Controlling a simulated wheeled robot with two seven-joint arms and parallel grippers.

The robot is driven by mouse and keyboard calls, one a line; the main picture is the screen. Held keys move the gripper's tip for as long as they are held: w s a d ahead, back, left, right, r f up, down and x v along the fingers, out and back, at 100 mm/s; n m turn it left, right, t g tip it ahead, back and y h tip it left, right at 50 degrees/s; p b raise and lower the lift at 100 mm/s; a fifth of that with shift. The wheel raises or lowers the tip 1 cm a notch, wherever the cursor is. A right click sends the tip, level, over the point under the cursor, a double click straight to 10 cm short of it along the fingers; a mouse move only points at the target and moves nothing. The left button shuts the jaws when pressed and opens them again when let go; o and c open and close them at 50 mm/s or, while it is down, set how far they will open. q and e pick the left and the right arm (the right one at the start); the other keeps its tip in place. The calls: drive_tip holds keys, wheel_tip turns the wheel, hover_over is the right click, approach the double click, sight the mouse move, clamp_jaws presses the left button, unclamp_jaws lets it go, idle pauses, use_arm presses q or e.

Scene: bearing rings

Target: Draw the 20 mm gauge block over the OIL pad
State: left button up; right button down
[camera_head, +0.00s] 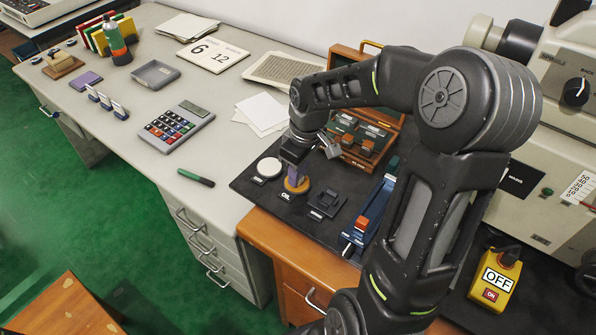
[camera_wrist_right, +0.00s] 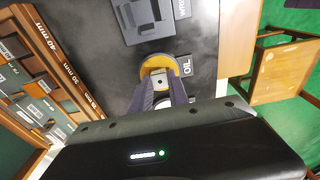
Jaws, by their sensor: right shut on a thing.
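The OIL pad (camera_head: 297,187) is a round yellow-brown disc on the black mat; it also shows in the right wrist view (camera_wrist_right: 143,68) beside its OIL label (camera_wrist_right: 186,66). My right gripper (camera_head: 298,172) points down over this pad. In the right wrist view the gripper (camera_wrist_right: 161,88) is shut on a small grey metal gauge block (camera_wrist_right: 158,78), seen end-on between the fingers. The block is over the pad; I cannot tell whether it touches. Its size marking is not readable. My left gripper is out of view.
A white round pad (camera_head: 268,168) lies left of the OIL pad, a dark square stand (camera_head: 326,203) right of it. An open wooden case (camera_head: 374,163) of blocks stands behind. A blue and red fixture (camera_head: 369,214) lies further right. A calculator (camera_head: 174,125) is left on the desk.

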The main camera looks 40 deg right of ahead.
drive_tip(key=shift+w+d, duration=0.1)
drive_tip(key=shift+d, duration=0.4)
drive_tip(key=shift+a+f, duration=0.1)
idle(1.1)
drive_tip(key=shift+s+a, duration=0.2)
drive_tip(key=shift+a, duration=0.3)
drive_tip(key=shift+s+a, duration=0.15)
drive_tip(key=shift+a, duration=0.35)
drive_tip(key=shift+d, duration=0.1)
idle(0.5)
drive_tip(key=shift+w+d, duration=0.2)
drive_tip(key=shift+d, duration=0.3)
drive_tip(key=shift+w+d, duration=0.15)
drive_tip(key=shift+d, duration=0.35)
drive_tip(key=shift+a, duration=0.1)
drive_tip(key=shift+s+a, duration=0.1)
drive_tip(key=shift+a, duration=0.25)
